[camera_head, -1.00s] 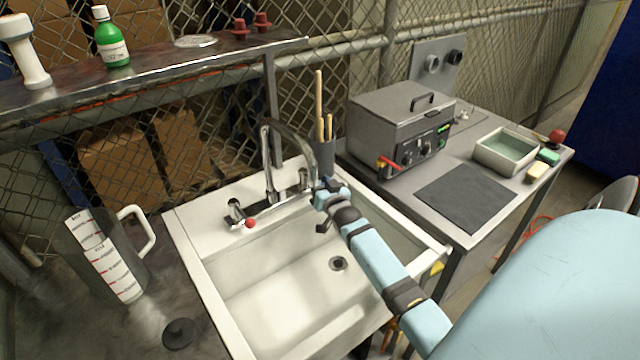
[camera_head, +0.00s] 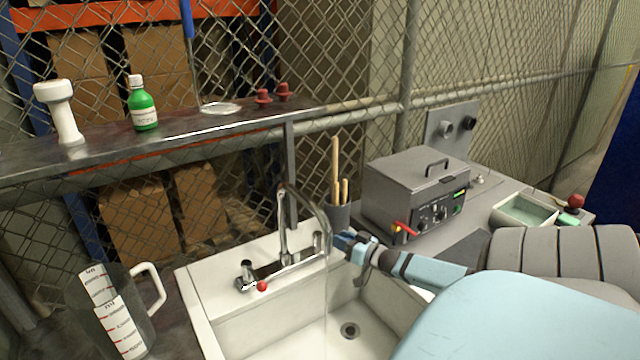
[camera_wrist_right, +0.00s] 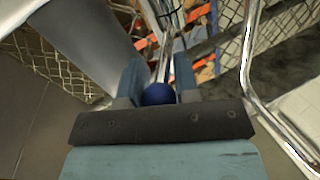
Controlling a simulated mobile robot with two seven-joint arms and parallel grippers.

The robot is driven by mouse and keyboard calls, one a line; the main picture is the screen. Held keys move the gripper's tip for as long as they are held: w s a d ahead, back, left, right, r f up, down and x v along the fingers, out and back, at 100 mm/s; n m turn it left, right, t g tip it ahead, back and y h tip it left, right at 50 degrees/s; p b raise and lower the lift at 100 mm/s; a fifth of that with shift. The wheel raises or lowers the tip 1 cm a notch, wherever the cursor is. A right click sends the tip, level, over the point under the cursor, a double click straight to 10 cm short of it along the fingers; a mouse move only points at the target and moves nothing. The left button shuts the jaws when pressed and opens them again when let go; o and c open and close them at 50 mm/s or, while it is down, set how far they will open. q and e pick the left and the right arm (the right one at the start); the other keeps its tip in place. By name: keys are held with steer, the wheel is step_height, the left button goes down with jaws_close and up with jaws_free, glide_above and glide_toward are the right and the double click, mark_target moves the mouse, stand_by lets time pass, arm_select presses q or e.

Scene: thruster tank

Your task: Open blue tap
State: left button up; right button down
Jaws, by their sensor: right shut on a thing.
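A chrome faucet (camera_head: 283,225) stands at the back of the white sink (camera_head: 205,312), with a red-knobbed tap (camera_head: 262,286) on its left. In the right wrist view, the round blue knob of the blue tap (camera_wrist_right: 158,94) sits between the two fingers of my right gripper (camera_wrist_right: 158,88), which is shut on it. In the head view, my right gripper (camera_head: 345,240) is at the right end of the faucet and hides the blue knob. A faint clear streak, seemingly water, runs down from the spout into the sink. My left gripper is not in view.
A measuring jug (camera_head: 110,310) stands left of the sink. A holder with wooden sticks (camera_head: 338,215) is close behind my right gripper. A grey metal box (camera_head: 415,190) with a red-handled lever stands to the right. A shelf (camera_head: 200,132) with bottles runs above.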

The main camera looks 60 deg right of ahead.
steer(key=shift+w+d+n+g+y+b, duration=0.15)
steer(key=shift+d+n+y+b, duration=0.35)
steer(key=shift+y, duration=0.4)
steer(key=shift+w+d+n+g+y+b, duration=0.1)
steer(key=shift+d+n+y+b, duration=0.2)
steer(key=shift+n+y+b, duration=0.45)
steer(key=shift+w+d+n+g+y+b, duration=0.15)
steer(key=shift+d+n+y+b, duration=0.25)
steer(key=shift+y, duration=0.65)
steer(key=c, duration=0.9)
jaws_free()
steer(key=shift+o, duration=0.2)
step_height(320, 180, up, 20)
steer(key=p, duration=0.5)
steer(key=shift+p, duration=0.3)
steer(key=shift+c, duration=0.2)
